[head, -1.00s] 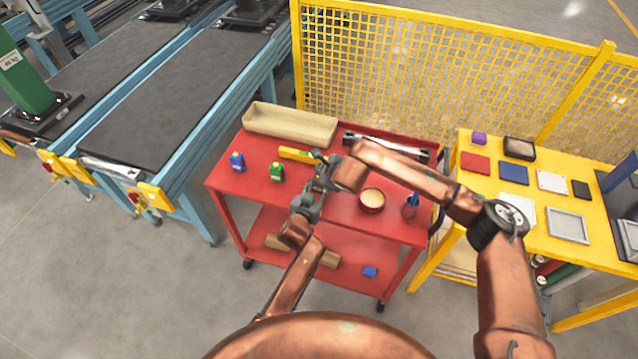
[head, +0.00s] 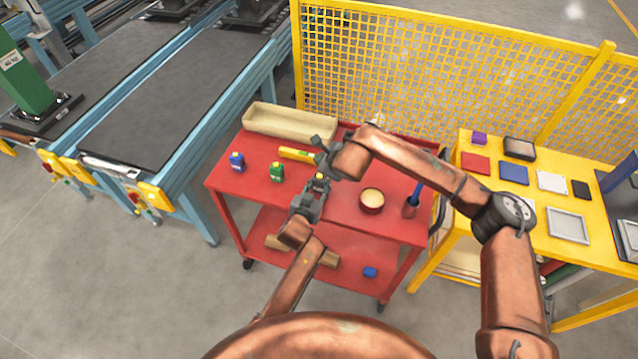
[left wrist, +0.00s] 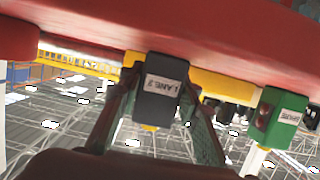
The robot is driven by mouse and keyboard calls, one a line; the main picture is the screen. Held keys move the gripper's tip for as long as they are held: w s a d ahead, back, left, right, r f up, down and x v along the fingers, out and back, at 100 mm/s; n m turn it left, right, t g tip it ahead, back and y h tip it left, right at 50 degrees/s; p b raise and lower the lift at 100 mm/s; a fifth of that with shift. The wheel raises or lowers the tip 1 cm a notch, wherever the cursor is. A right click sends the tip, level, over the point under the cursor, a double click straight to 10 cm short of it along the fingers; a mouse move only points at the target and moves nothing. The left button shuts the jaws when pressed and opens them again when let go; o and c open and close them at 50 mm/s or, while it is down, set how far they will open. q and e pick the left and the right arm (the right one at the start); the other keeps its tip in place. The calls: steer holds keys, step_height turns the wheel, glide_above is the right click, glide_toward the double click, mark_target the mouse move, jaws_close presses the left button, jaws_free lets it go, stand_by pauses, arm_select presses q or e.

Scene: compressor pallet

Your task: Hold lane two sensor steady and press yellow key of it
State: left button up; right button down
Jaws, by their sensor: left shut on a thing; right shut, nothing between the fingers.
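The lane two sensor (left wrist: 157,92) is a small dark box with a white label reading LANE 2, and it appears inverted in the left wrist view. A yellow key (left wrist: 149,127) shows at its end. In the head view the sensor (head: 320,184) stands at the red cart's middle. My left gripper (head: 312,196) is shut around its sides; its fingers flank the box in the left wrist view. My right gripper (head: 320,149) is shut and empty, apart from the sensor, just above it in the head picture.
A yellow table (head: 530,215) stands right.

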stand_by(0.3)
arm_select(q)
steer(key=o, duration=1.3)
